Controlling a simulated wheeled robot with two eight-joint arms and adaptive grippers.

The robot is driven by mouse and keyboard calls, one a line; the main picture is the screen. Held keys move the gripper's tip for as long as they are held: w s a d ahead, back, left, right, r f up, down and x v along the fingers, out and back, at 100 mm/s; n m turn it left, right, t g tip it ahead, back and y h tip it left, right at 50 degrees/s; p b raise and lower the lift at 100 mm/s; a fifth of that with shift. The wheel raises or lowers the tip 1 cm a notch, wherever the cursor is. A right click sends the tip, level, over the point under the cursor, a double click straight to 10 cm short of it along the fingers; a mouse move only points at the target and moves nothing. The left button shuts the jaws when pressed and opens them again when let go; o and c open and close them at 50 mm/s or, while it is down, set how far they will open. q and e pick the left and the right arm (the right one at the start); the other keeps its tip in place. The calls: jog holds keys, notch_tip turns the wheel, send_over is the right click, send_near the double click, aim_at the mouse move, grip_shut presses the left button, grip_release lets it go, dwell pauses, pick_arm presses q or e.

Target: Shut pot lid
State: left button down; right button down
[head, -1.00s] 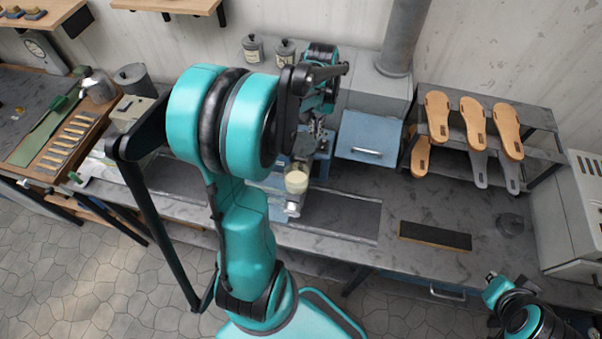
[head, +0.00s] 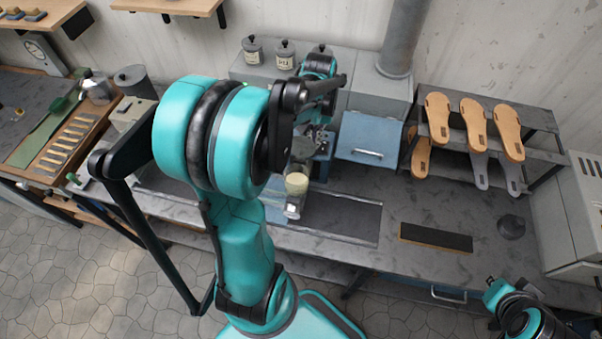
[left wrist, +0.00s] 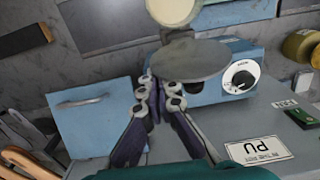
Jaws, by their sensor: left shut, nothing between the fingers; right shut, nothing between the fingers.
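The pot (head: 294,196) stands on the workbench with pale cream contents (head: 297,183) showing at its open top. Its grey lid (head: 303,150) is raised behind the opening. In the left wrist view the pot's cream contents (left wrist: 172,8) are at the top edge, and the lid (left wrist: 190,61) is a grey disc below them. My left gripper (left wrist: 158,88) is shut and empty just behind the lid; I cannot tell whether it touches. In the head view my left gripper (head: 318,133) is small and partly covered by my arm. Only part of my right arm shows, at lower right.
A blue box with a knob (left wrist: 238,77) stands beside the lid, and a blue drawer-like cabinet (head: 367,138) is to the right. Labelled jars (head: 285,55) stand behind. A rack of sandal soles (head: 473,124) is at right. A dark block (head: 436,238) lies on the bench.

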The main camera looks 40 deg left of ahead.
pick_arm(q)
jog(key=shift+s+d, duration=0.45)
jog(key=shift+s, duration=0.4)
notch_tip(320, 180, up, 6)
jog(key=p, duration=0.4)
jog(key=shift+p, duration=0.35)
jog(key=shift+f, duration=0.1)
jog(key=s+d+f+m+t+b, duration=0.2)
jog(key=d+f+m+t+b, duration=0.1)
jog(key=d+f+b, duration=0.5)
jog(key=s+d+f+m+t+b, duration=0.2)
jog(key=d+f+b, duration=0.7)
jog(key=f+b, duration=0.5)
jog(key=shift+s+d+m+t+b, duration=0.35)
jog(key=shift+s+t+b, duration=0.55)
jog(key=shift+b, duration=2)
jog(key=shift+w+a, duration=0.1)
jog(key=shift+w, duration=0.15)
